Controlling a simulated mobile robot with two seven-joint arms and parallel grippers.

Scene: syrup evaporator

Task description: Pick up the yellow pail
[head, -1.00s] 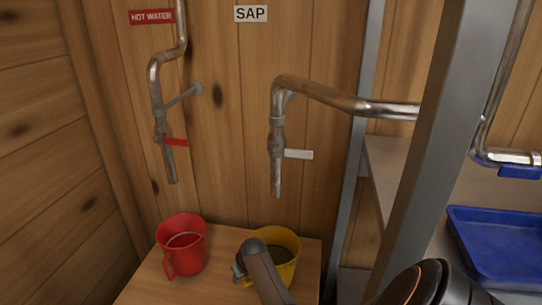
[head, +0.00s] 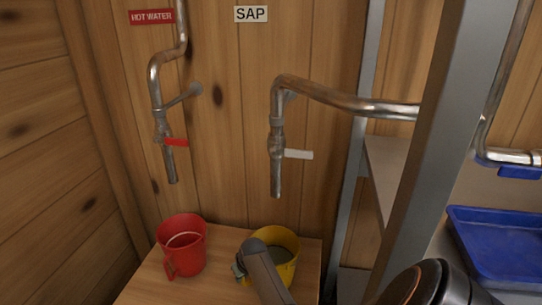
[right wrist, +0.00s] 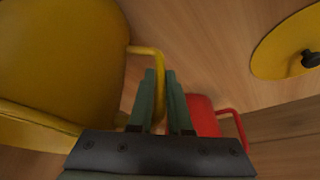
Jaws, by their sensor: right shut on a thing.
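The yellow pail (head: 290,272) stands on the wooden table under the sap pipe, partly hidden in the head view by my right arm. It fills the left of the right wrist view (right wrist: 60,50), where its side handle (right wrist: 152,55) runs in between my fingertips. My right gripper (head: 238,270) is at the pail's left side in the head view. In the right wrist view, my right gripper (right wrist: 161,75) is nearly closed, shut on the handle. I cannot tell any lift off the table. My left gripper is not in view.
A red pail (head: 182,250) stands close by on the left of the table (head: 215,285). A yellow lid with a black knob (right wrist: 275,55) shows in the right wrist view. A metal shelf post (head: 425,150) and a blue tray (head: 500,245) are to the right; pipes (head: 276,150) hang above.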

